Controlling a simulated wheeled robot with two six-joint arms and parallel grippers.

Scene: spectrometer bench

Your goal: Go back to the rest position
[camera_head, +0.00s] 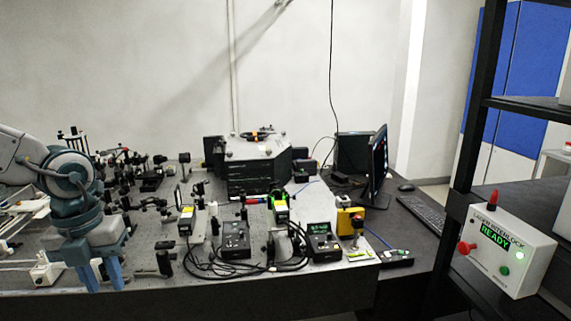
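My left arm comes in from the left, and its gripper (101,276) points down over the left part of the optical bench (215,291). Its two blue fingers are apart with nothing visible between them, so it is open. I cannot tell how far the fingertips are above the bench surface. My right gripper is not in view. A white interlock box (516,263) at the right shows a green READY display (495,241). It has a red knob, a lit green light and a red piece on top.
Optical mounts and posts crowd the bench around the gripper. Black controller boxes (235,238) with looped cables lie right of it. A large dark instrument (258,165) stands behind. A monitor (378,161) and keyboard (422,214) are farther right. A black shelf frame (468,150) rises at the right.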

